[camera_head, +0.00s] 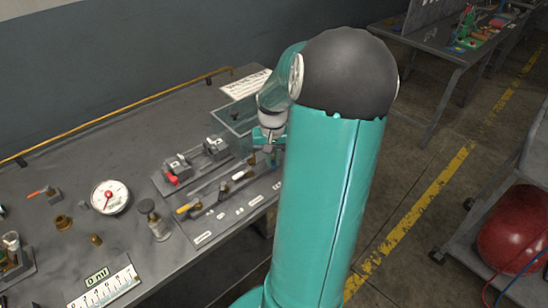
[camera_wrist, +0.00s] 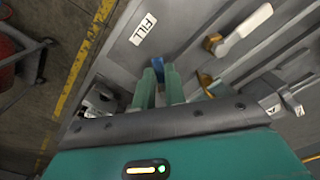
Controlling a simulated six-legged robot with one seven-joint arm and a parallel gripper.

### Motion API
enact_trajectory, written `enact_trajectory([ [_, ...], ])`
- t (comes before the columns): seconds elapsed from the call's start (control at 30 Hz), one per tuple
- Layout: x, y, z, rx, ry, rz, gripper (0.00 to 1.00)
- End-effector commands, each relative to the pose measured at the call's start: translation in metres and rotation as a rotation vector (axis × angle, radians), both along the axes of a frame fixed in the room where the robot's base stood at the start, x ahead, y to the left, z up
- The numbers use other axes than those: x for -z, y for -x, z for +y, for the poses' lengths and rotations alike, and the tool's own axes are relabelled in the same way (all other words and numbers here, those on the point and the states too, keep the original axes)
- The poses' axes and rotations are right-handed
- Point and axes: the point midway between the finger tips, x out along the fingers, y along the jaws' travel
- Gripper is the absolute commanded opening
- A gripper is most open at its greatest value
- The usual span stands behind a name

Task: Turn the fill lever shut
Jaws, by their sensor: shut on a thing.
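The fill lever has a blue handle (camera_wrist: 157,63), seen in the wrist view just below the FILL label (camera_wrist: 143,29). My gripper (camera_wrist: 160,76) is shut on this blue handle, its two green fingers on either side of it. The fingers hide much of the handle, so its exact angle is hard to tell. A brass valve part (camera_wrist: 206,82) shows just right of the fingers. In the head view my gripper (camera_head: 264,140) is at the far right of the valve row, partly hidden by my arm; the blue handle cannot be made out there.
A white-handled lever (camera_wrist: 246,29) is beside the fill lever. The head view shows a yellow-handled lever (camera_head: 188,208), a red-tipped clamp block (camera_head: 174,169), a round gauge (camera_head: 110,197) and a metal cylinder (camera_head: 154,222) on the bench. Open floor with a yellow line (camera_head: 440,185) lies right.

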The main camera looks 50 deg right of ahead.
Motion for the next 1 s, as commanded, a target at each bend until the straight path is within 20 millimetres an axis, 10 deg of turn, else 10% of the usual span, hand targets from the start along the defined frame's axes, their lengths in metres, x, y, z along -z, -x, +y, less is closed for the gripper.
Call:
enact_trajectory([
  [1.0, 0.000, -0.032, 0.011, 0.844, 0.000, 0.001, 0.00],
])
